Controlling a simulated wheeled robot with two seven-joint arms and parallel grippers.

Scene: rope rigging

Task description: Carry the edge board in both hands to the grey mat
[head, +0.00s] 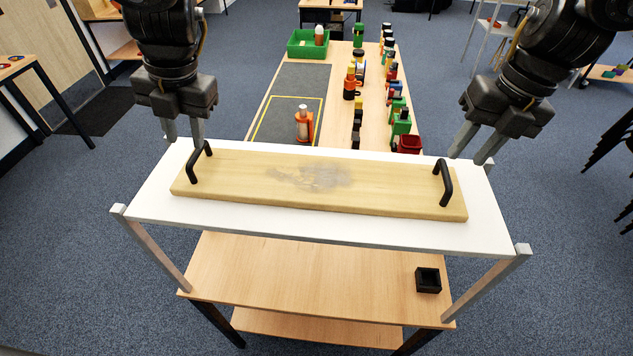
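The edge board (300,192) is a long, pale wooden plank with a grey smudge in its middle. It lies flat on a white shelf top (480,226). A black handle stands at each end, the left one (194,165) and the right one (446,182). My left gripper (184,138) is open, with its fingertips just above and behind the left handle, apparently empty. My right gripper (468,158) is open and empty, just beyond the right handle. The grey mat (285,105) lies on the long wooden table behind, its near part hidden by the white top.
An orange bottle-like item (304,124) stands in a yellow outline on the mat. A green bin (308,45) is at the table's far end. Several coloured tools and a red cup (409,144) line its right side. A small black box (428,280) sits on the lower shelf.

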